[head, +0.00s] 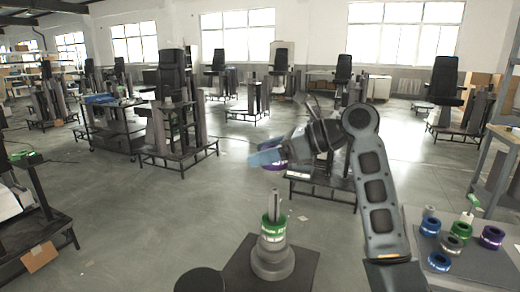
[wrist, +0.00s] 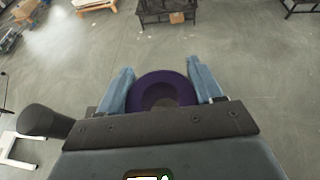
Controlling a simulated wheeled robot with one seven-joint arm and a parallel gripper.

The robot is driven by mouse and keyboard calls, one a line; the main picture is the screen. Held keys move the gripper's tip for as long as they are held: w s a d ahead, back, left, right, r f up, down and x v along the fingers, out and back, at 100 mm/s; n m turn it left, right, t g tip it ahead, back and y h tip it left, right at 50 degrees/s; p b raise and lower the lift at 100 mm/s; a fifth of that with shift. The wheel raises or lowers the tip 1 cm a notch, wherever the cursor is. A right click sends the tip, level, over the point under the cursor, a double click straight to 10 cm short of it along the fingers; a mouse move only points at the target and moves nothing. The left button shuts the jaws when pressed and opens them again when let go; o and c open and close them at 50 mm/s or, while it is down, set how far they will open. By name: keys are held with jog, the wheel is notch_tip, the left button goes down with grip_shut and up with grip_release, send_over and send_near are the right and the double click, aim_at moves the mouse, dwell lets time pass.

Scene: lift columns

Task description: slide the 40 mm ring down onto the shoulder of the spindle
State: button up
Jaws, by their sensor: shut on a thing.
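My gripper (head: 266,158) has pale blue fingers and is shut on a purple ring (wrist: 160,80). The ring also shows between the fingers in the head view (head: 276,167), mostly covered. I cannot read its size. The spindle (head: 277,202) stands upright below, a thin grey post on a stepped grey foot. A green ring (head: 273,226) with pale lettering sits around its lower part. My gripper and the purple ring are above the spindle's tip, clearly apart from it. In the wrist view the spindle cannot be made out.
The spindle's foot rests on a dark plate (head: 303,262). At right, a grey table (head: 475,268) holds several loose rings, including a blue ring (head: 438,261) and another purple ring (head: 491,237). Lift columns with black seats stand behind. Open floor lies at left.

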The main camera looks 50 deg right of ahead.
jog(key=shift+f, duration=0.75)
notch_tip(320, 180, down, 2)
jog(key=b, duration=0.3)
jog(key=shift+f+b, duration=0.1)
jog(key=shift+b, duration=0.25)
jog(key=shift+f+p, duration=0.5)
jog(key=shift+f, duration=0.2)
jog(key=shift+s+p, duration=0.1)
jog(key=shift+p, duration=1.3)
jog(key=shift+d, duration=0.1)
